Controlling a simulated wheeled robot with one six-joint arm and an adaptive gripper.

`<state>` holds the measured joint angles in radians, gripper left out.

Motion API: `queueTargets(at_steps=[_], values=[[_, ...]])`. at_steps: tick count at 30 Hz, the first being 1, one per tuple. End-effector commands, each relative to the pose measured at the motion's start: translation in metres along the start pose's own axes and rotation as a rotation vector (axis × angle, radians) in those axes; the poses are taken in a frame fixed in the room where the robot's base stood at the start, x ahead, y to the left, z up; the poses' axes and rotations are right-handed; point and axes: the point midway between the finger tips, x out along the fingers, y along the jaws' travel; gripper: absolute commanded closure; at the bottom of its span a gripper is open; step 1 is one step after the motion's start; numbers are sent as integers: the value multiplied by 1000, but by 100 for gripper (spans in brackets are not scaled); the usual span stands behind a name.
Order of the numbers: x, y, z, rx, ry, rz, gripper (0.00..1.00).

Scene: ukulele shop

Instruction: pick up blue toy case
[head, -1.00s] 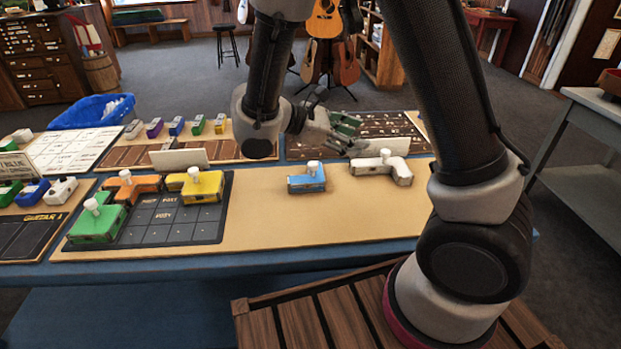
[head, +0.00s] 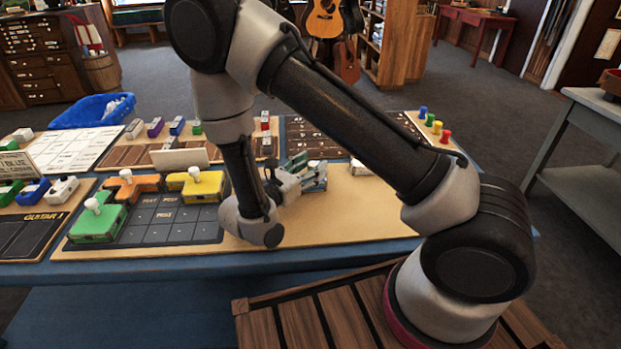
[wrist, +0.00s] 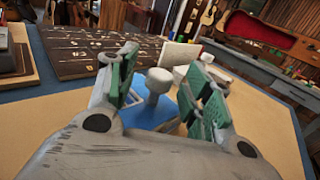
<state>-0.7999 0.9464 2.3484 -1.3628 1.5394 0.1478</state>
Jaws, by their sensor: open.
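The blue toy case (wrist: 152,117) sits on the tan board with its white knob (wrist: 158,82) upright. In the wrist view the knob and case show between the two green-padded fingers of my open gripper (wrist: 165,92), and I see no clear contact. In the head view my gripper (head: 306,174) is low over the board at the blue case, from its left side. The gripper hides much of the case there. Its near lower part is hidden by the gripper body in the wrist view.
A white toy case (head: 360,168) lies just right of the blue one. Green (head: 97,220), orange (head: 133,186) and yellow (head: 196,186) cases sit on a dark grid mat at left. Colored pegs (head: 434,124) stand at the back right. The front right board is clear.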

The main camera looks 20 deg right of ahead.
Motion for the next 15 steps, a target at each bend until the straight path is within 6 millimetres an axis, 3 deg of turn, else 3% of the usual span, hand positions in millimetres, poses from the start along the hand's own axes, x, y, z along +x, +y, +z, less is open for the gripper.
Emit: queueTargets(at_steps=[3,11,15], values=[[13,0,0,1,0,-2,50],[15,0,1,2,0,0,50],[15,0,1,2,0,0,75]])
